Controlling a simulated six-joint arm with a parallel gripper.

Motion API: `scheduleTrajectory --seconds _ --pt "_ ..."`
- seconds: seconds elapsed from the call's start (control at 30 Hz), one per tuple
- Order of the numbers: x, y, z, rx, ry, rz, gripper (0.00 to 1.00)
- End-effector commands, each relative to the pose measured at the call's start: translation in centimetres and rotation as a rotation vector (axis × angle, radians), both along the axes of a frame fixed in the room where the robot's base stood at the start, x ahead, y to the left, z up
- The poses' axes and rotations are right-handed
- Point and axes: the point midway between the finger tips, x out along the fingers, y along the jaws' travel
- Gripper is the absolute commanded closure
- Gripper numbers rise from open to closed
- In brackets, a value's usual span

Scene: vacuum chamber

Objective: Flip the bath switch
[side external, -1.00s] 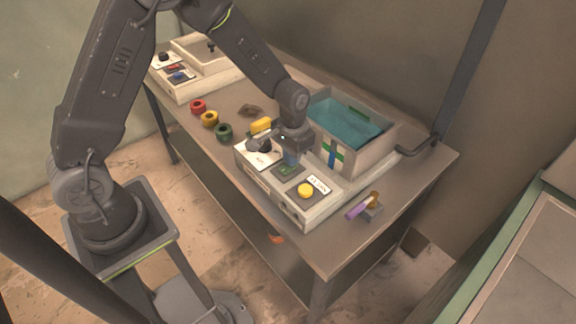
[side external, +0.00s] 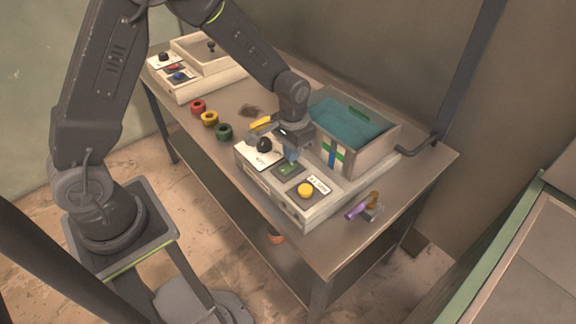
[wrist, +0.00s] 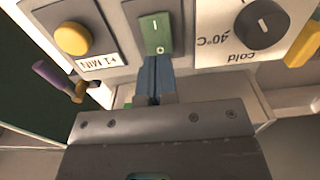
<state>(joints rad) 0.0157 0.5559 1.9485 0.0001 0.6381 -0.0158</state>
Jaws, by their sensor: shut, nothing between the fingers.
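The bath switch is a green rocker (wrist: 155,33) marked I and O, set in a dark plate on the pale control box (side external: 330,206). It lies between a yellow button and a black knob. In the side view the switch (side external: 287,169) is small and partly behind the fingers. My gripper (wrist: 155,64) is shut and empty, its blue fingertips pointing at the O end of the switch. In the side view my gripper (side external: 291,157) is low over the switch plate. I cannot tell whether the tips touch it, or which way the rocker is tipped.
The yellow button (side external: 305,190) and black knob (side external: 264,145) flank the switch. A liquid-filled bath (side external: 384,150) stands behind the box. A purple-handled tool (side external: 357,211) lies at the right. Red (side external: 198,106), yellow (side external: 209,118) and green (side external: 223,131) rings sit at the left.

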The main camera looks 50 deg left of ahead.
Motion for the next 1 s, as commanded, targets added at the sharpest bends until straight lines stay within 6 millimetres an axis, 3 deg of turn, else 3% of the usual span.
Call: scheduleTrajectory --seconds 0.5,1.0 --pt "0.1 0.0 4.0 0.000 -0.002 0.000 1.00" --pt "-0.1 0.0 5.1 0.000 -0.010 0.000 1.00"
